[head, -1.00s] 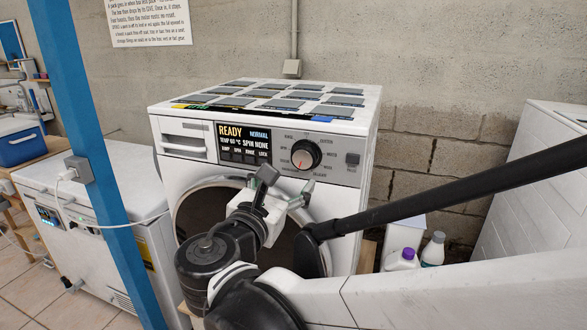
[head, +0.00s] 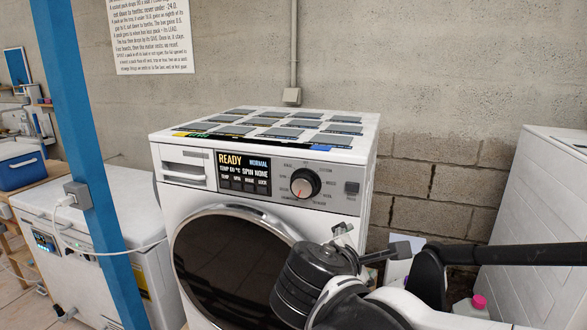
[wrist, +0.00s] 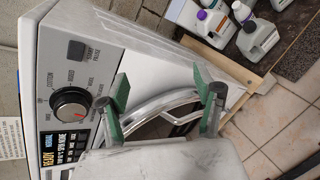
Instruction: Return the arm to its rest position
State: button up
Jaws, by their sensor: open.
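My gripper (head: 371,240) is in front of the right side of the white washing machine (head: 190,222) in the head view. My dark arm reaches in from the right edge. In the wrist view my gripper (wrist: 163,98) shows two green-padded fingers spread apart with nothing held between them. The machine's round dark door (head: 225,262) looks shut, its lower right hidden by my arm. The display (head: 243,172) reads READY. The dial (head: 305,183) also shows left of my fingers in the wrist view (wrist: 70,103).
A blue post (head: 90,150) stands at the left before a white chest unit (head: 40,215). A white cabinet (head: 530,190) stands at the right. Several bottles, one with a purple cap (wrist: 203,17), stand beside the machine. Flat grey panels (head: 282,133) cover the machine's top.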

jog(key=s+d+f+m+g+y, duration=0.2)
jog(key=s+m, duration=0.4)
jog(key=m, duration=0.4)
jog(key=s+d+f+m+g+y, duration=0.2)
jog(key=s+d+f+m+y, duration=0.2)
jog(key=m, duration=0.6)
jog(key=s+d+f, duration=0.1)
jog(key=s+d, duration=0.1)
jog(key=shift+s+f, duration=0.3)
jog(key=shift+s, duration=0.1)
jog(key=shift+d, duration=0.1)
